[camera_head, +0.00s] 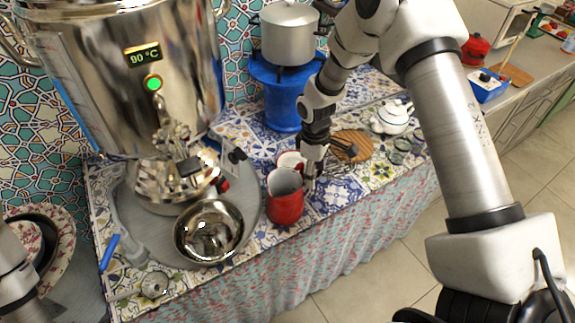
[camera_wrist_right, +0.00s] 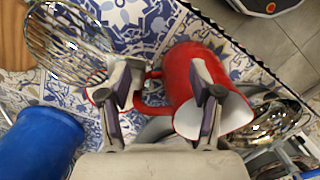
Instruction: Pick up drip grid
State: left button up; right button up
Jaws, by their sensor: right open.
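A shiny wire rack, which looks like the drip grid (camera_head: 346,166), lies on the tiled counter beside the round wooden board. In the right wrist view the wire piece (camera_wrist_right: 62,45) is at the upper left, left of my fingers. My right gripper (camera_head: 312,176) points down by the red pitcher, to the left of the wires. In its wrist view the right gripper (camera_wrist_right: 165,88) is open, with the pitcher's red handle showing between its fingers; I cannot tell whether they touch it. My left gripper is out of view.
The red pitcher (camera_head: 286,198) and a smaller red-and-white mug (camera_head: 289,159) crowd the right gripper. A blue stand (camera_head: 277,95) bears a pot (camera_head: 289,35). The samovar (camera_head: 165,85) and metal bowl (camera_head: 208,232) are left. A white teapot (camera_head: 392,116) and glasses stand right.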

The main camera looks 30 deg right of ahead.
jog(key=r, duration=0.1)
jog(key=w+r, duration=0.1)
jog(key=w+r+t, duration=0.1)
jog(key=shift+d, duration=0.35)
jog(key=f, duration=0.2)
jog(key=d+f+p, duration=0.1)
jog(key=f, duration=0.1)
jog(key=f+p, duration=0.1)
jog(key=f, duration=0.2)
jog(key=shift+s+d, duration=0.2)
jog(key=shift+s, duration=0.15)
jog(key=shift+s+d, duration=0.1)
jog(key=shift+d, duration=0.1)
jog(key=shift+a, duration=0.25)
grip_shut()
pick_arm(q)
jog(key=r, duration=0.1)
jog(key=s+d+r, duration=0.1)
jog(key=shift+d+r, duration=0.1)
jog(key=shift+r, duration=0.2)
pick_arm(e)
jog(key=c, duration=1.2)
grip_release()
jog(key=shift+d, duration=0.1)
jog(key=o, duration=1.2)
